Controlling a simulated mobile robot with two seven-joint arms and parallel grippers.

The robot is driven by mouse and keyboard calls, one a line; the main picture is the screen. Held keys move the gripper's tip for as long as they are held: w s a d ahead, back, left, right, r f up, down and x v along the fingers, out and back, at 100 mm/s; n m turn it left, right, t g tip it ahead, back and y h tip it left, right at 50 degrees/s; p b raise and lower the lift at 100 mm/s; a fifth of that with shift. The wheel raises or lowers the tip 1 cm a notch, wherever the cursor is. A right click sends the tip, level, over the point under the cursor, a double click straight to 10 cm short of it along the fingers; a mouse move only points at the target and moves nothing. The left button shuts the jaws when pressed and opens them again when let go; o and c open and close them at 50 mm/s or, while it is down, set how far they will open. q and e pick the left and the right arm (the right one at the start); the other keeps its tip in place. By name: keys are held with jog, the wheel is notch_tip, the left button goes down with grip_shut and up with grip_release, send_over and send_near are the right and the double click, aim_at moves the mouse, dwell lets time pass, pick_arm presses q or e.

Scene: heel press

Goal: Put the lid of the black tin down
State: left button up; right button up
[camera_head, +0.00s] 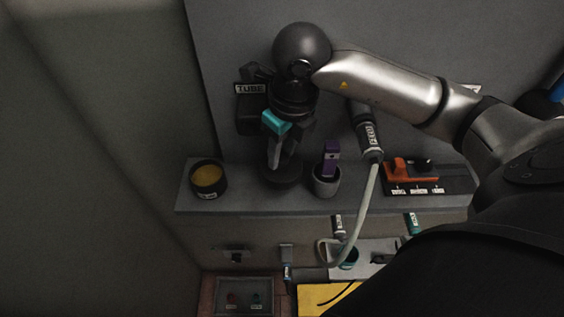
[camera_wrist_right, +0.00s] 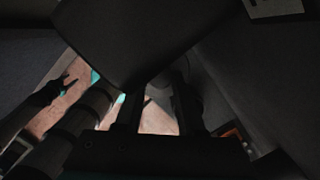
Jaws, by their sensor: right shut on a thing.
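The black tin (camera_head: 208,181) stands open at the left end of the shelf, with a yellowish-brown filling and a small label on its front. My right gripper (camera_head: 281,163) points down over the shelf to the right of the tin. It is shut on the tin's dark round lid (camera_head: 284,178), which is low at the shelf top. I cannot tell whether the lid touches the shelf. The right wrist view is very dark; the gripper's fingers (camera_wrist_right: 158,112) show there, but the lid is not clear. My left gripper is not in view.
A grey cup (camera_head: 325,184) with a purple item stands close right of the lid. A hose (camera_head: 368,200) hangs from the holder marked FEED. A switch box with an orange part (camera_head: 399,170) sits farther right. Bare shelf lies between tin and lid.

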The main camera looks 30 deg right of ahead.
aim_at(284, 157)
notch_tip(284, 157, down, 4)
jog(key=shift+r, duration=0.2)
jog(key=shift+w+d+f, duration=0.1)
jog(key=shift+w+f, duration=0.1)
jog(key=shift+f, duration=0.05)
jog(key=shift+f, duration=0.1)
jog(key=o, duration=1)
jog(key=shift+c, duration=0.2)
notch_tip(284, 157, up, 12)
jog(key=s+p, duration=0.1)
jog(key=shift+s+d, duration=0.2)
jog(key=shift+s, duration=0.2)
